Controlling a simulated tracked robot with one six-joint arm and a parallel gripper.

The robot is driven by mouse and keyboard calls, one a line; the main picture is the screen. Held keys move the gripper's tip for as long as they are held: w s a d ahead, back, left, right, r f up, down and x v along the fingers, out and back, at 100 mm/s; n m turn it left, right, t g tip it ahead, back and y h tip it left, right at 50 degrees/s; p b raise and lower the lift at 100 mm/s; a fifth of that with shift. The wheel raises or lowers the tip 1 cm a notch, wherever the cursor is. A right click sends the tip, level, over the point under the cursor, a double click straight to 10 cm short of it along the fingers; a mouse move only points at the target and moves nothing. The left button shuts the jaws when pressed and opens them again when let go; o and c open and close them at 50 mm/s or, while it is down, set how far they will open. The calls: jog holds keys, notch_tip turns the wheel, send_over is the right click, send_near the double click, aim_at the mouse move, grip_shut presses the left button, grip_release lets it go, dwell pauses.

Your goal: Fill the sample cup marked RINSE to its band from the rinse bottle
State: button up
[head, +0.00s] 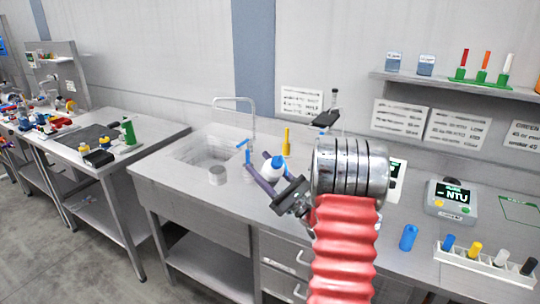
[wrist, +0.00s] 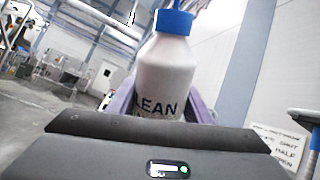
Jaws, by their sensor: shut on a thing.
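My gripper (head: 256,164) has purple fingers and is shut on a white bottle (head: 271,172) with a blue cap, held over the counter right of the sink. In the wrist view the bottle (wrist: 165,75) stands between the fingers, cap up, with "LEAN" readable on its label; the label's edge is hidden. The head view is too small to tell its exact tilt.
The sink (head: 205,148) with its tap (head: 252,118) lies behind the cup. A yellow bottle (head: 286,143) stands behind my gripper. A NTU meter (head: 451,199), a blue vial (head: 408,238) and a white vial rack (head: 485,267) are to the right.

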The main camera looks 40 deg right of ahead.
jog(key=s+a+g+y, duration=0.1)
jog(key=s+a+y, duration=0.1)
jog(key=s+a, duration=0.5)
jog(key=a, duration=0.3)
jog(key=shift+s+a+n+g, duration=0.15)
jog(key=shift+a+n+g, duration=0.15)
jog(key=shift+n, duration=0.1)
jog(key=shift+d+r, duration=0.1)
